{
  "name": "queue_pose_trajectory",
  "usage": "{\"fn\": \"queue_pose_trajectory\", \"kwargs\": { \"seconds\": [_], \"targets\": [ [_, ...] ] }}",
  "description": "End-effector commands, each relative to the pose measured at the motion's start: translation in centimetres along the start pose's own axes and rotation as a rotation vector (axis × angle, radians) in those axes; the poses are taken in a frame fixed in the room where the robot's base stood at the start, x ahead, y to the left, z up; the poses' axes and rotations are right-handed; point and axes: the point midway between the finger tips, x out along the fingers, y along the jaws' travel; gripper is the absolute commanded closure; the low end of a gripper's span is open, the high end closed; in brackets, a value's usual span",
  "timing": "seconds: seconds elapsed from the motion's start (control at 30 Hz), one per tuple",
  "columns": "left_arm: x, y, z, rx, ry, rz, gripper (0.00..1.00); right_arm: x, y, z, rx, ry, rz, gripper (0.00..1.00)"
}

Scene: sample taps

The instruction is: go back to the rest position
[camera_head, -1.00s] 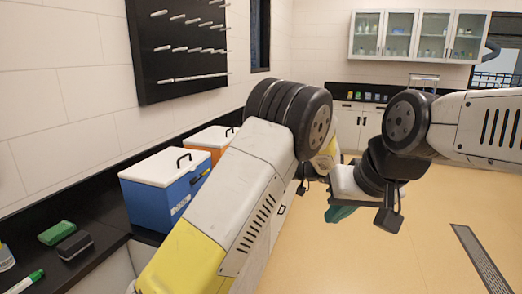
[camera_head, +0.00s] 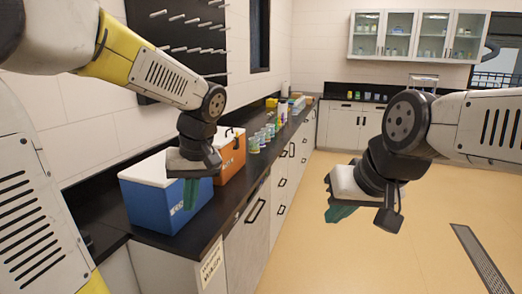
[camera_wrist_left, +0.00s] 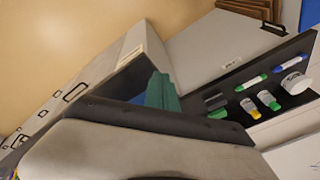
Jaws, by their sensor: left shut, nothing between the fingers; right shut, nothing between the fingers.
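My left gripper (camera_head: 190,192) has green fingers and hangs in front of the blue cooler box (camera_head: 150,205) in the head view. Its fingers are shut with nothing between them. The shut green fingers also show in the left wrist view (camera_wrist_left: 162,92). My right gripper (camera_head: 341,212) is at the right of the head view, over open floor, with its green fingers pointing down. It is shut and empty.
A black counter (camera_head: 195,238) runs along the left wall. An orange cooler box (camera_head: 232,155) and several small cups (camera_head: 262,138) stand on it. A black pegboard (camera_head: 190,30) hangs above. In the left wrist view, markers (camera_wrist_left: 250,83) and small bottles (camera_wrist_left: 268,100) lie or stand on a black surface.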

Motion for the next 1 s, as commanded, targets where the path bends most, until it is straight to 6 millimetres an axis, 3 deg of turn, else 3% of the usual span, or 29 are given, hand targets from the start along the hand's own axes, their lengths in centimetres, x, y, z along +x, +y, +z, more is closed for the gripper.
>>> {"fn": "queue_pose_trajectory", "kwargs": {
  "seconds": [0.2, 0.4, 0.6, 1.0],
  "targets": [
    [-2.6, -2.0, 5.2, 0.195, 0.094, 0.309, 1.00, 0.0, 0.0, 0.0, 0.000, 0.000, 0.000, 1.00],
    [-4.3, -2.5, 8.2, 0.328, 0.262, 0.454, 1.00, 0.0, 0.0, 0.0, 0.000, 0.000, 0.000, 1.00],
    [-4.8, -2.5, 9.2, 0.383, 0.347, 0.490, 1.00, 0.0, 0.0, 0.0, 0.000, 0.000, 0.000, 1.00],
    [-4.9, -2.5, 9.2, 0.389, 0.352, 0.491, 1.00, 0.0, 0.0, 0.0, 0.000, 0.000, 0.000, 1.00]
  ]
}}
